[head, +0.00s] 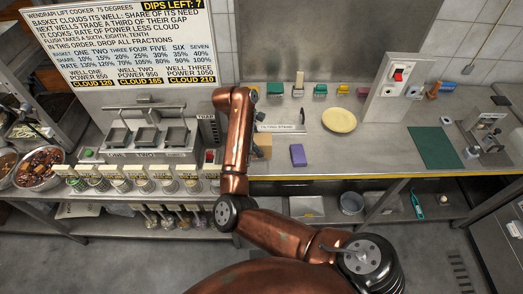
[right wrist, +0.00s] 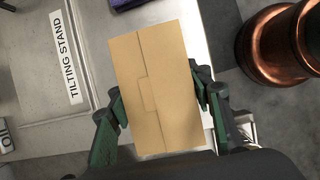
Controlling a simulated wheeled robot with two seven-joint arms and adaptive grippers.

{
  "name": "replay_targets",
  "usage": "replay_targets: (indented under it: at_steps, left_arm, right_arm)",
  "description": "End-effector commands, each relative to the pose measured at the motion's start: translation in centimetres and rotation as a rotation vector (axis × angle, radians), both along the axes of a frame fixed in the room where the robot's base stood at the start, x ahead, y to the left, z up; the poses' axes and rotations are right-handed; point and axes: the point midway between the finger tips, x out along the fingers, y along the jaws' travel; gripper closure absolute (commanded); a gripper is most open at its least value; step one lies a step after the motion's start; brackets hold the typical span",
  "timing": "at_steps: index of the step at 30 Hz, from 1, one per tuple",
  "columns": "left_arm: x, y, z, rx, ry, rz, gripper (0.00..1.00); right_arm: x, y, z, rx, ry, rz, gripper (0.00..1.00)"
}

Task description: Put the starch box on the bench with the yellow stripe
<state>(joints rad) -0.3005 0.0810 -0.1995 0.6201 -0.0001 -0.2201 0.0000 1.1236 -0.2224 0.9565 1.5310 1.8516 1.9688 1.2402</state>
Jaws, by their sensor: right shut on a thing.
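A plain tan cardboard box (right wrist: 155,85) fills the middle of the right wrist view, with a flap seam and no readable label; I take it as the starch box. My right gripper (right wrist: 160,98) is shut on it, one dark green finger on each side. In the head view part of the box (head: 264,144) shows just right of my copper forearm, which hides the gripper. The bench with the yellow stripe (head: 375,180) along its front edge lies below and to the right of the box. My left gripper is in neither view.
A purple block (head: 297,155) lies near the box. A tilting stand sign (head: 281,127) and a yellow plate (head: 339,120) stand behind. A green mat (head: 434,147) lies to the right. The bench between plate and mat is mostly clear. Soup warmers (head: 150,138) stand left.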

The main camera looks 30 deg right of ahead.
Motion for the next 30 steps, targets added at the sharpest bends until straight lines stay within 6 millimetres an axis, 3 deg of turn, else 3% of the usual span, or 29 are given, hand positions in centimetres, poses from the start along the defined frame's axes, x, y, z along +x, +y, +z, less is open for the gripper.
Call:
replay_targets:
  at_steps: [7, 13, 26, 27, 30]
  left_arm:
    - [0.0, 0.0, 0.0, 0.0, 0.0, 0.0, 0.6]
    - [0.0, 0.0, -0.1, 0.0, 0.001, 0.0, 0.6]
    - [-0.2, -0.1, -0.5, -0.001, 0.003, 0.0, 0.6]
    - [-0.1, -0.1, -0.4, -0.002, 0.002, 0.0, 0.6]
    - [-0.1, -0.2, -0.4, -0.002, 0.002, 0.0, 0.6]
  right_arm:
    - [-0.1, -1.1, -1.3, 0.0, 0.0, -0.001, 0.89]
    - [-0.1, -1.3, -4.2, 0.0, 0.002, 0.001, 0.89]
    - [0.0, -1.2, -5.0, 0.0, -0.002, -0.001, 0.89]
    - [-0.1, -1.2, -4.9, 0.001, 0.0, 0.0, 0.51]
    - [-0.1, -1.2, -4.8, 0.001, -0.001, 0.0, 0.44]
